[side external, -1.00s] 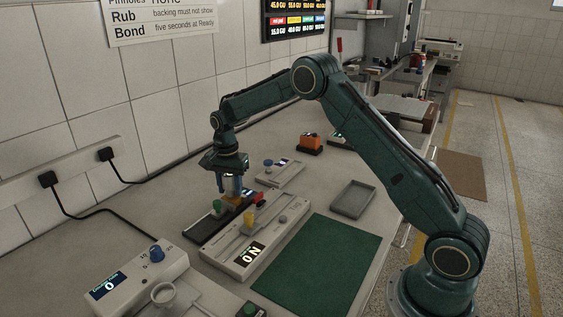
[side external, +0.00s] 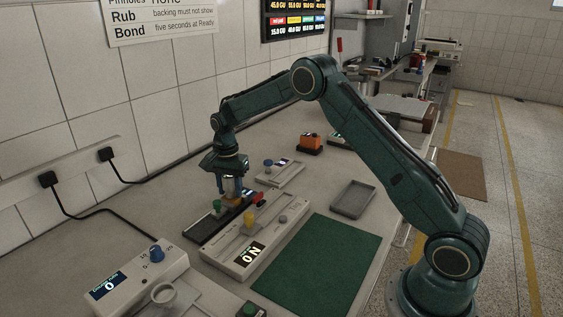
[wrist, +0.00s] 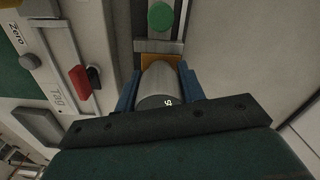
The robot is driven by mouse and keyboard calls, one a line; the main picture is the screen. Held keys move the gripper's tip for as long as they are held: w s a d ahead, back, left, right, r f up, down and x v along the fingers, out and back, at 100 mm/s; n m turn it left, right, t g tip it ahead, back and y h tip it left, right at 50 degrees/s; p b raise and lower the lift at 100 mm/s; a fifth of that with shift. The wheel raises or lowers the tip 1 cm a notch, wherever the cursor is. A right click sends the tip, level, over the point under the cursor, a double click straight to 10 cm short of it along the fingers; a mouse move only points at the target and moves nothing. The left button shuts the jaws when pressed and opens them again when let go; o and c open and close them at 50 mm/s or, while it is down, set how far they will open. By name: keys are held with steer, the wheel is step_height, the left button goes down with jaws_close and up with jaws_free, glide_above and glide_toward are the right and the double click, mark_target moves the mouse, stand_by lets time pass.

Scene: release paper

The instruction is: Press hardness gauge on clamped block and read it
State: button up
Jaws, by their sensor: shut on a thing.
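My gripper (side external: 232,192) points down over the black clamp fixture (side external: 203,229) on the bench. In the wrist view its blue fingers (wrist: 160,92) are shut on a grey cylindrical hardness gauge (wrist: 158,84), one on each side. A small light mark shows on the gauge's dark face, too small to read surely. An orange block (wrist: 163,59) lies under the gauge's far end, beside a grey clamp jaw (wrist: 158,46). The fixture's green knob (wrist: 161,16) is beyond it. I cannot tell whether the gauge touches the block.
A grey instrument (side external: 250,255) with a lit display, a yellow knob and a red part stands right beside the fixture. A white box with a blue knob (side external: 157,253) is at front left. A green mat (side external: 315,262) and a grey tray (side external: 353,198) lie clear to the right.

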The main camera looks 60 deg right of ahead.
steer(key=shift+s+f, duration=0.15)
steer(key=shift+f, duration=0.25)
stand_by(1.8)
steer(key=shift+r, duration=0.15)
stand_by(0.6)
steer(key=o, duration=1)
steer(key=shift+r, duration=0.1)
step_height(320, 180, up, 13)
steer(key=shift+f, duration=0.1)
steer(key=shift+r, duration=0.5)
steer(key=shift+r, duration=0.1)
